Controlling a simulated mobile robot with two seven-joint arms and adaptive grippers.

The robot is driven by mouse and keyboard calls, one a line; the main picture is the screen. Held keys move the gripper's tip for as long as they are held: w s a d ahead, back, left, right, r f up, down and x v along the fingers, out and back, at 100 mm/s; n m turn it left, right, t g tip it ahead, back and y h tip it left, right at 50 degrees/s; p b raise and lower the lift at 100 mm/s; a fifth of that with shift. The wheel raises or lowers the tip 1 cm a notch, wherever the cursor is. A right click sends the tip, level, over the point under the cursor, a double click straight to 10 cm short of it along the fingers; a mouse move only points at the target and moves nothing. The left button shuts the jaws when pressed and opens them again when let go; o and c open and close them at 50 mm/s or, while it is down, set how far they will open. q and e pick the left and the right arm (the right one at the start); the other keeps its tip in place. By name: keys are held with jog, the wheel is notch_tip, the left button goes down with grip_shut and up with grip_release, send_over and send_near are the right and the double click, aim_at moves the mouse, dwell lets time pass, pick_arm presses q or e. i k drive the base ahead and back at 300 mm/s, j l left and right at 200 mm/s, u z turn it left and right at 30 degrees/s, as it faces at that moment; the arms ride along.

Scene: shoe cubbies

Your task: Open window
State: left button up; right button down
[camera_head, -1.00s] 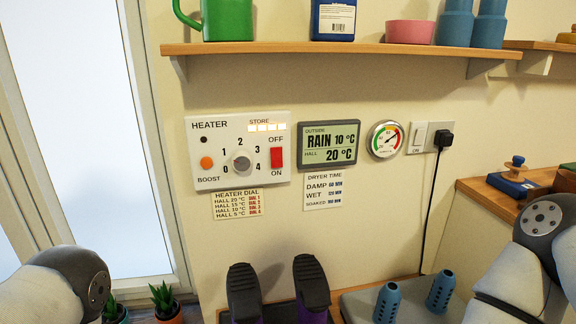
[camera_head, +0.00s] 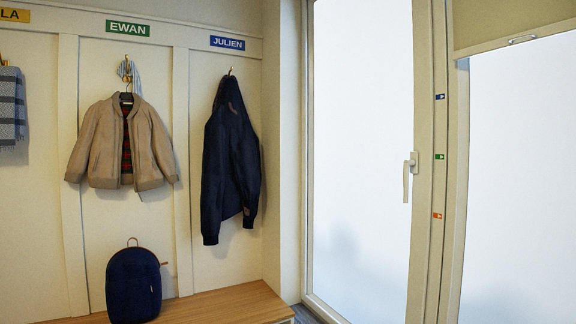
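A tall window (camera_head: 358,150) with frosted bright glass fills the right half of the head view. Its cream frame looks closed against the post. A white lever handle (camera_head: 409,176) sits on the window's right stile and points down. The post (camera_head: 438,120) right of the handle carries blue, green and orange markers, each with a small white symbol. A second pane (camera_head: 520,190) at the far right has a partly lowered beige blind (camera_head: 510,25) with a small pull. Neither of my grippers shows in the head view.
On the left are coat panels with a tan jacket (camera_head: 123,140) and a dark navy jacket (camera_head: 231,160) on hooks. A dark backpack (camera_head: 133,284) stands on a wooden bench (camera_head: 235,304) below. A grey striped cloth (camera_head: 10,105) hangs at the left edge.

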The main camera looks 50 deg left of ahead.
aim_at(367, 80)
jog(key=u, duration=1.1)
jog(key=i+j+z, duration=0.2)
jog(key=j, duration=0.3)
jog(key=i, duration=0.1)
